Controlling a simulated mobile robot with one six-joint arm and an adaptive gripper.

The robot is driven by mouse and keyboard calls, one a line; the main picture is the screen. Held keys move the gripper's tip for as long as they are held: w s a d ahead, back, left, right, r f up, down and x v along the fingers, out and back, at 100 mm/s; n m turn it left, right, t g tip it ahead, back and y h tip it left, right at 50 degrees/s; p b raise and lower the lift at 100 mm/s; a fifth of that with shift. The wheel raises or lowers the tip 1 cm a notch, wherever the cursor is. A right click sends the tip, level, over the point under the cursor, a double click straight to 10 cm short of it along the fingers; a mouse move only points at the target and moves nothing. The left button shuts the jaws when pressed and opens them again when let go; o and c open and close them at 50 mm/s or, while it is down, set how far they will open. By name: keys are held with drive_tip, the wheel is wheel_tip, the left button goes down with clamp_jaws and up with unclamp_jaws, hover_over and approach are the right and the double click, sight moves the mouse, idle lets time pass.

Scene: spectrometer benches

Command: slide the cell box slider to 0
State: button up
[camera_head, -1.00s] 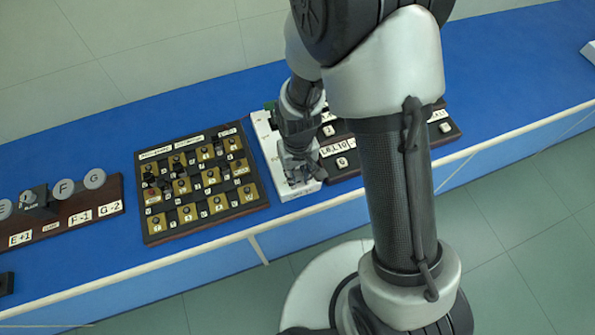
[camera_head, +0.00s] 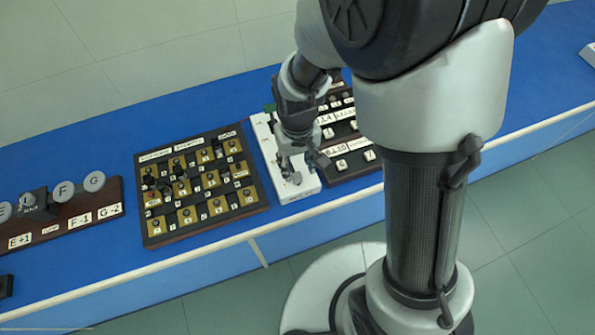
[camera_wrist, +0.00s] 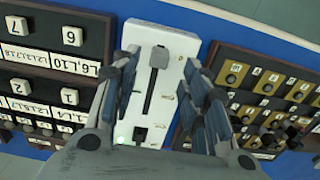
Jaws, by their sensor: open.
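The cell box (camera_head: 308,190) is a narrow white box on the blue bench. In the wrist view the white box (camera_wrist: 174,101) has a long dark slot. Its slider knob (camera_wrist: 159,57) is a dark block near the upper end of the slot, and a small grey knob (camera_head: 296,178) shows near the box's front end in the head view. My gripper (camera_head: 301,166) is open above the front part of the box. In the wrist view the fingers of my gripper (camera_wrist: 163,70) stand on either side of the slot, with the knob between their tips. I cannot tell whether they touch it. The printed scale marks are too small to read.
A dark panel with gold plates and black knobs (camera_head: 162,236) lies close left of the box. Another dark panel with white switches and labels (camera_head: 352,168) lies close right. A board with grey round knobs (camera_head: 75,216) is further left. Bare blue bench (camera_head: 110,150) lies behind.

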drive_tip(key=shift+r, duration=2.65)
wheel_tip(320, 180, up, 12)
drive_tip(key=m+t, duration=0.2)
hover_over(298, 176)
drive_tip(key=s+d, duration=0.5)
drive_tip(key=d, duration=0.1)
drive_tip(key=s+d+r+m+t, duration=0.1)
drive_tip(key=s+d+r, duration=0.3)
drive_tip(key=s, duration=0.5)
drive_tip(key=shift+d+r+t+b, duration=0.35)
drive_tip(key=shift+r+t+b, duration=0.1)
drive_tip(key=shift+t, duration=0.35)
drive_tip(key=shift+w, duration=0.1)
drive_tip(key=shift+c, duration=0.3)
